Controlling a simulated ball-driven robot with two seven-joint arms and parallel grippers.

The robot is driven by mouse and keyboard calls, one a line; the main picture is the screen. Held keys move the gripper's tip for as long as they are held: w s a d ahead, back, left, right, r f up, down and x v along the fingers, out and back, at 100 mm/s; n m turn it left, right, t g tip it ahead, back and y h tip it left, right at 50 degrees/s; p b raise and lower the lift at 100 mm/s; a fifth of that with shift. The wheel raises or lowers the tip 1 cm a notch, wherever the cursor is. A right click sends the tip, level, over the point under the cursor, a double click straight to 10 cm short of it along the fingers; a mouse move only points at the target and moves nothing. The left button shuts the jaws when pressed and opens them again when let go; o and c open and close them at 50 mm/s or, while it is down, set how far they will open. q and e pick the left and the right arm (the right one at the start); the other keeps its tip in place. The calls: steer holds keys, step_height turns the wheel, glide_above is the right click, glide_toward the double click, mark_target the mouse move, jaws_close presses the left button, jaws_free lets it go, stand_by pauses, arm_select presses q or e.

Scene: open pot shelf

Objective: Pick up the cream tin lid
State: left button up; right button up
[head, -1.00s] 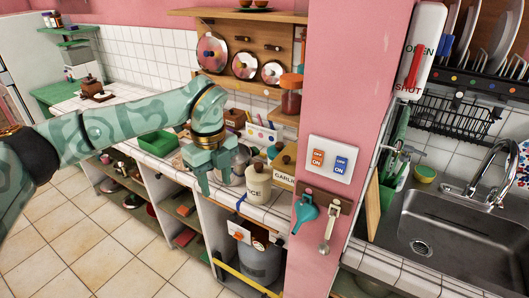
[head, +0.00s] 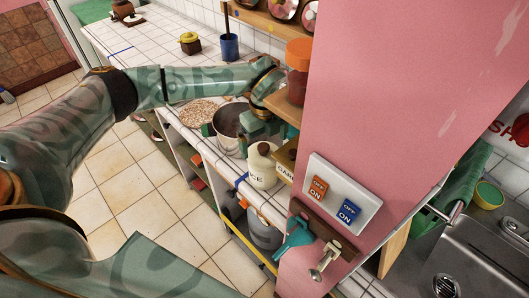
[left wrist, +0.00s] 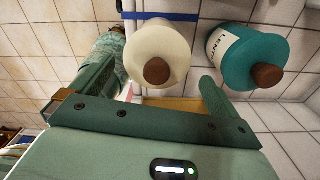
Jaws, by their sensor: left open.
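The cream tin (head: 264,174) stands upright on the tiled counter, with part of a dark label showing. Its cream lid (head: 262,156) has a round brown knob and is on the tin. In the left wrist view the cream lid (left wrist: 160,42) and its knob (left wrist: 157,71) show from above, between the finger sides. My left gripper (head: 260,130) is just behind and above the tin in the head view. It is open and empty in the left wrist view (left wrist: 157,72); contact with the lid cannot be told. My right gripper is not in view.
A teal tin (left wrist: 240,55) with a brown knob stands beside the cream one. A steel pot (head: 228,122) is left of it, and a garlic box (head: 286,165) is close on the right. A pink wall (head: 390,90) and a shelf with an orange-lidded jar (head: 297,75) crowd the right.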

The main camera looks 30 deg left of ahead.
arm_select(q)
steer(key=shift+f, duration=0.85)
steer(key=shift+s+a+f, duration=0.1)
steer(key=shift+s+f, duration=0.15)
steer(key=shift+f, duration=0.1)
steer(key=shift+w, duration=0.15)
steer(key=c, duration=0.6)
steer(key=shift+c, duration=0.8)
